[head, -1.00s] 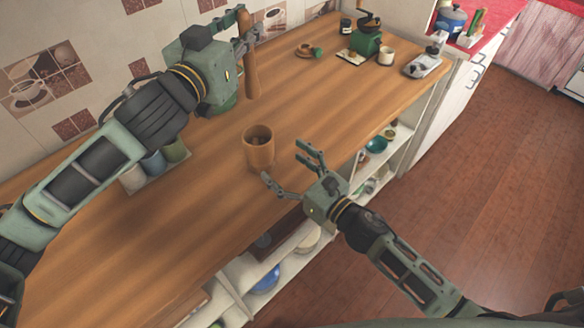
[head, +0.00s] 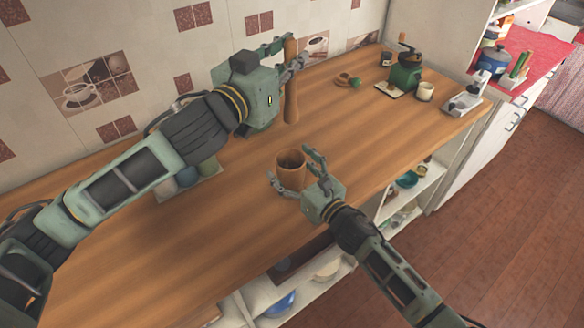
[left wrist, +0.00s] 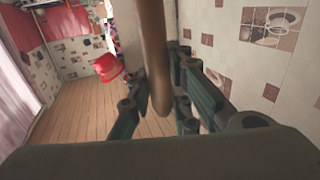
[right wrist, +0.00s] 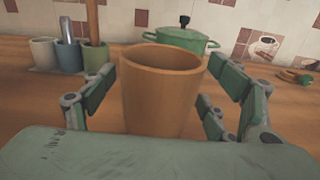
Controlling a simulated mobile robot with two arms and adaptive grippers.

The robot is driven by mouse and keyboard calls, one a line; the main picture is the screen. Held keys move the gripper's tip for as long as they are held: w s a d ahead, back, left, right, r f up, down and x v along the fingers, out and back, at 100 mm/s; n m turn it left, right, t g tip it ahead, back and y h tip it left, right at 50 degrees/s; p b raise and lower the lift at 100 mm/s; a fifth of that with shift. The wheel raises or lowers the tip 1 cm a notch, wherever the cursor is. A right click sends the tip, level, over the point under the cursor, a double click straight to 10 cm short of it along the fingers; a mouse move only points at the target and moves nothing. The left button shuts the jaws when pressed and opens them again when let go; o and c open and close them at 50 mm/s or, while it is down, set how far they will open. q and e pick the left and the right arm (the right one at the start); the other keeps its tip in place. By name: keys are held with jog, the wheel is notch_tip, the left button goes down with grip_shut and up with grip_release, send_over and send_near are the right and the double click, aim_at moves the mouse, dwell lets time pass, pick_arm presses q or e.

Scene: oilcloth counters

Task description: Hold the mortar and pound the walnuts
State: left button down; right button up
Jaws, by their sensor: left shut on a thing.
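The wooden mortar (head: 291,178) stands upright on the counter with dark contents, likely the walnuts (head: 290,160); they are hard to make out. My right gripper (head: 294,168) is open, with its fingers on both sides of the mortar. In the right wrist view the mortar (right wrist: 163,100) stands between the fingers, with gaps showing on both sides. My left gripper (head: 287,52) is shut on the long wooden pestle (head: 291,100), held upright beyond the mortar. The pestle also shows in the left wrist view (left wrist: 152,60), hanging between the fingers.
Behind the mortar are a lidded green pot (right wrist: 180,38) and a group of cups (right wrist: 45,55). A green coffee grinder (head: 405,77), a cream cup (head: 425,92) and a small tray (head: 462,104) stand at the far right. The counter's middle is mostly clear.

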jog(key=c, duration=1.3)
pick_arm(q)
notch_tip(320, 180, down, 16)
pick_arm(e)
jog(key=shift+c, duration=0.2)
dwell(0.5)
